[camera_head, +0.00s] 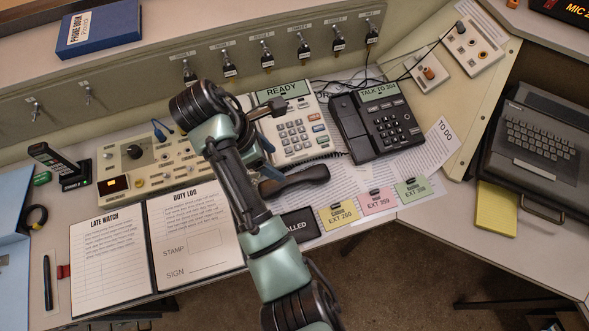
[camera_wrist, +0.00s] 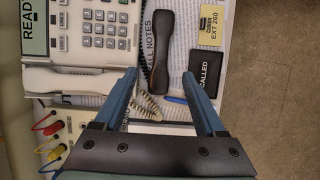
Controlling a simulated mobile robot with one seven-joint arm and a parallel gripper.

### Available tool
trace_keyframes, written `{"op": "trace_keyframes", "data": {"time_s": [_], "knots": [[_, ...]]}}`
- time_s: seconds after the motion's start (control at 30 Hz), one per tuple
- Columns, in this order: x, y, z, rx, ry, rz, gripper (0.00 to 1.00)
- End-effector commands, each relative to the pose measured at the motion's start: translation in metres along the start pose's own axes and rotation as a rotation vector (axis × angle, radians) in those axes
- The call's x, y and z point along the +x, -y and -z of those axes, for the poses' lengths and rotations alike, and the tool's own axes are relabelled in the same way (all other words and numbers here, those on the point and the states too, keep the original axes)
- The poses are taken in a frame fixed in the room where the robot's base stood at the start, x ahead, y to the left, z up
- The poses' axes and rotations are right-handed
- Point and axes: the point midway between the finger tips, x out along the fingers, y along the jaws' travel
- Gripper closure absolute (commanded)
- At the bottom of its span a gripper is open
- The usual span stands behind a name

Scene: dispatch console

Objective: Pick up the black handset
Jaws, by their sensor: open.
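The black handset (camera_head: 297,180) lies loose on the papers, below the pale phone with the READY display (camera_head: 293,125). In the wrist view the handset (camera_wrist: 161,48) runs lengthwise up the picture, its lower end between the fingertips as seen from above. My gripper (camera_wrist: 158,74) is open and empty, with one blue finger to each side of that end. Whether the fingers are at the handset's height I cannot tell. In the head view my arm hides most of the gripper and the handset's left end. A dark coiled cord (camera_wrist: 145,66) runs beside the handset.
A black CALLED card (camera_wrist: 206,73) lies right of the handset in the wrist view. A dark phone (camera_head: 376,122) stands to the right. Coloured EXT cards (camera_head: 377,201) line the desk's front edge. A duty log (camera_head: 194,229) and a switch panel (camera_head: 150,160) are left.

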Motion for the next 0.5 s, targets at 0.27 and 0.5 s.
{"op": "trace_keyframes", "data": {"time_s": [0.27,0.5], "knots": [[0.048,0.004,0.001,-0.008,0.002,0.014,0.28],[0.075,0.002,0.000,-0.007,0.002,0.008,0.28]]}}
